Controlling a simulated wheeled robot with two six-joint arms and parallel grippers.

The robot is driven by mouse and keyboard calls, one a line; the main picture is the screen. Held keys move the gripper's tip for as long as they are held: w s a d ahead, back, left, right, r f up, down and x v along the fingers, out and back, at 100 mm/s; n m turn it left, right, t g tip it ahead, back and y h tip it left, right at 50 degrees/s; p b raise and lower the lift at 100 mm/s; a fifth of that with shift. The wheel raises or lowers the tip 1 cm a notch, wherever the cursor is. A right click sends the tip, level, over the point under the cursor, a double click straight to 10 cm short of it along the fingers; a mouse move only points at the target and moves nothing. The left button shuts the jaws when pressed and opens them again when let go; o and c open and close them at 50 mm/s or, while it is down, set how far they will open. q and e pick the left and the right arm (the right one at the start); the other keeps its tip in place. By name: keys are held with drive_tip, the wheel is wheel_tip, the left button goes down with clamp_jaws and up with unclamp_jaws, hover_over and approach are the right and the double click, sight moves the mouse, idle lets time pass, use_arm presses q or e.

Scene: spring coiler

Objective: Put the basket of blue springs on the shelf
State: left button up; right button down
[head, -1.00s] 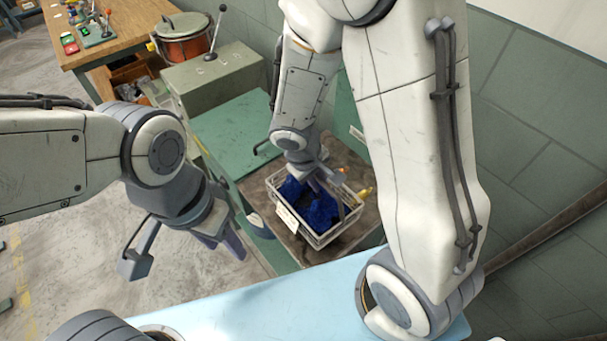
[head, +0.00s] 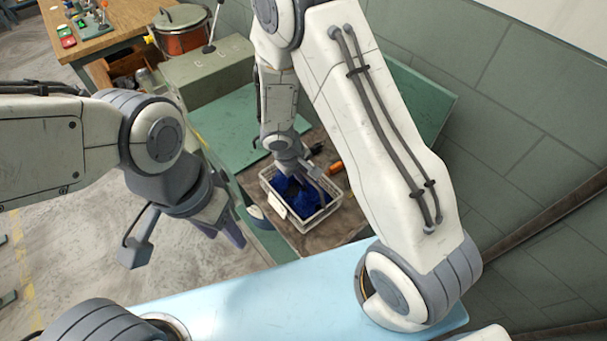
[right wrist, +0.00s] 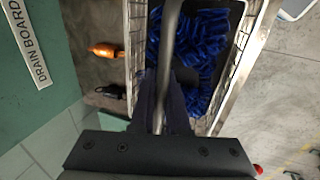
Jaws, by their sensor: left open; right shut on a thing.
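The basket (head: 329,211) is a pale wire basket with a white tag on its front, filled with blue springs (head: 291,187). It is over the brown top of a green stand (head: 335,238); whether it rests there is hard to tell. My right gripper (head: 308,167) is shut on the basket's grey handle (right wrist: 172,35). The right wrist view shows the fingers (right wrist: 160,112) on the handle, with blue springs (right wrist: 205,50) beneath. My left gripper (head: 230,235) is open and empty, left of the stand. I cannot tell which surface is the shelf.
An orange-handled tool (head: 335,168) and a black-handled tool (head: 317,148) lie close beside the basket. A green surface labelled DRAIN BOARD (right wrist: 38,60) is beside it. A green box (head: 210,75) and red pot (head: 183,38) stand behind. A light-blue surface (head: 260,300) lies in front.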

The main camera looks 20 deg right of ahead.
drive_tip(key=c, duration=1.3)
unclamp_jaws()
drive_tip(key=shift+f, duration=0.15)
drive_tip(key=o, duration=0.4)
